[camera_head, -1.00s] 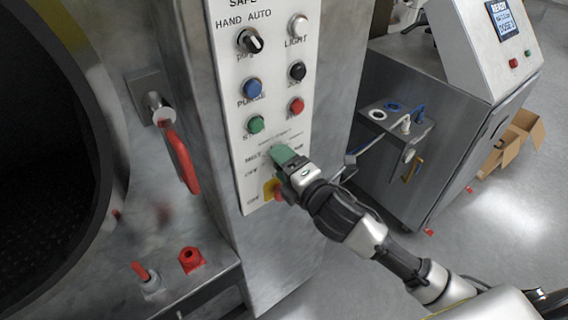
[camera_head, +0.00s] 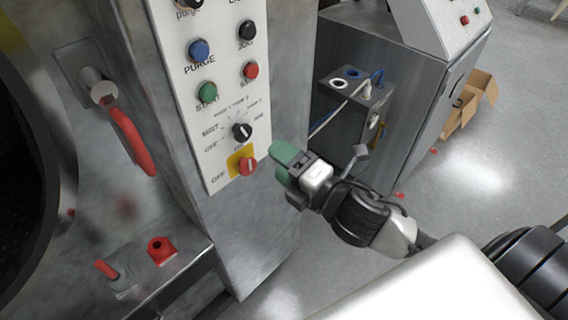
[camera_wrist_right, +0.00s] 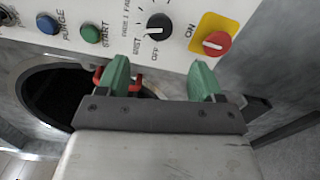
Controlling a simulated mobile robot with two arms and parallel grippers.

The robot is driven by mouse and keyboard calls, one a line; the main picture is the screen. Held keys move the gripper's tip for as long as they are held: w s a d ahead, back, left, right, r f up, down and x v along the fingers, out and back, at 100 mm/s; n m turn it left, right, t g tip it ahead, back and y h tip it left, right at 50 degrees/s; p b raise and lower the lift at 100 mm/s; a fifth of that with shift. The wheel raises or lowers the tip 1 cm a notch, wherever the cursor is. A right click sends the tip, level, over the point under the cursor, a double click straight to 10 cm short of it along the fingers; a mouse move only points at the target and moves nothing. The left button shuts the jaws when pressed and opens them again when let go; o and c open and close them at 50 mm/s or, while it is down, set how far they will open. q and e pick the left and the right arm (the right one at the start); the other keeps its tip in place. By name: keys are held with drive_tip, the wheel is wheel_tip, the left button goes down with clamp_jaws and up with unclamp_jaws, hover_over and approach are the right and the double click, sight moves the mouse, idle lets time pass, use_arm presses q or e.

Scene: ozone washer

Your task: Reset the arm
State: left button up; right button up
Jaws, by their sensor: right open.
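My right gripper (camera_head: 283,165) has green fingertips and is just right of the control panel (camera_head: 215,112), apart from it. In the right wrist view my right gripper (camera_wrist_right: 160,78) is open, with nothing between its fingers. Above the fingers in that view are the black selector knob (camera_wrist_right: 159,26) and the red switch on a yellow plate (camera_wrist_right: 217,43). In the head view the black selector knob (camera_head: 242,131) and the red switch (camera_head: 248,167) are uncovered. My left gripper is not in view.
The washer's round dark opening (camera_head: 25,165) and a red handle (camera_head: 132,142) are at the left. A steel cabinet (camera_head: 395,70) with cables stands behind the gripper. A cardboard box (camera_head: 470,105) lies on the floor at the right. Open floor lies between.

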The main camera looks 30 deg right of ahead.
drive_tip(key=shift+f, duration=0.1)
idle(0.3)
drive_tip(key=w+d+f+m+g+h+b, duration=0.1)
drive_tip(key=w+d+f+m+g+h, duration=0.2)
drive_tip(key=f, duration=1.1)
drive_tip(key=d+f+m+g+h+b, duration=0.15)
drive_tip(key=d+f+m, duration=0.4)
drive_tip(key=f, duration=0.85)
drive_tip(key=s+d+f+m+g+h, duration=0.2)
drive_tip(key=s+f+m+g, duration=0.15)
drive_tip(key=f, duration=0.85)
drive_tip(key=s+f+m+g, duration=0.3)
drive_tip(key=s+f+m, duration=0.2)
drive_tip(key=s+f, duration=0.9)
drive_tip(key=s+a+f+m+g, duration=0.1)
drive_tip(key=s+f, duration=0.2)
drive_tip(key=s, duration=0.3)
drive_tip(key=s+a+f+m+g, duration=0.2)
drive_tip(key=s+f, duration=0.2)
drive_tip(key=s, duration=0.3)
drive_tip(key=s+a+f+m+g+b, duration=0.1)
drive_tip(key=s+a+f+g, duration=0.1)
drive_tip(key=s, duration=0.4)
drive_tip(key=shift+s+a+f+m, duration=0.2)
drive_tip(key=shift+s+f+m, duration=0.1)
drive_tip(key=shift+f, duration=0.45)
